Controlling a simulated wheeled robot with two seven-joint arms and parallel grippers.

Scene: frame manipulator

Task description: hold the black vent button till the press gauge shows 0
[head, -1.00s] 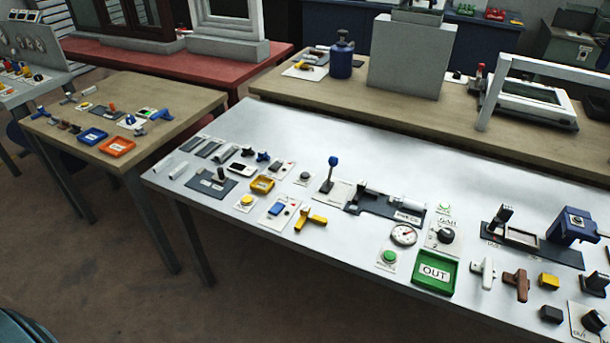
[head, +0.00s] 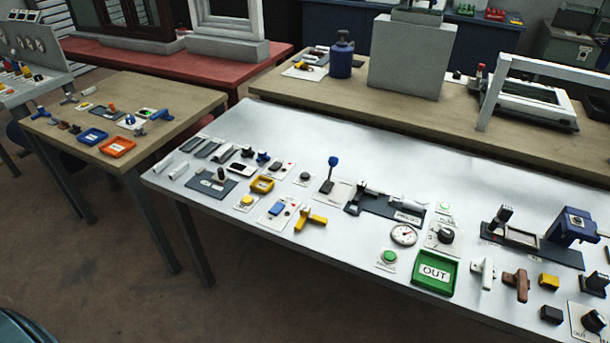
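A round white dial gauge (head: 404,235) with a dark rim lies on the white table, right of the middle. Its face is too small to read the value. A dark round button on a small pale plate (head: 305,178) sits left of the blue-knobbed lever; its label cannot be read, so I cannot tell whether it is the vent button. Neither of my grippers shows in the head view, and nothing visible touches the button or the gauge.
Around the gauge are a green OUT tray (head: 435,274), a green button (head: 389,257), a black rotary knob (head: 445,236) and a yellow handle (head: 311,219). A blue-knobbed lever (head: 331,171) stands upright. The table's back strip is clear.

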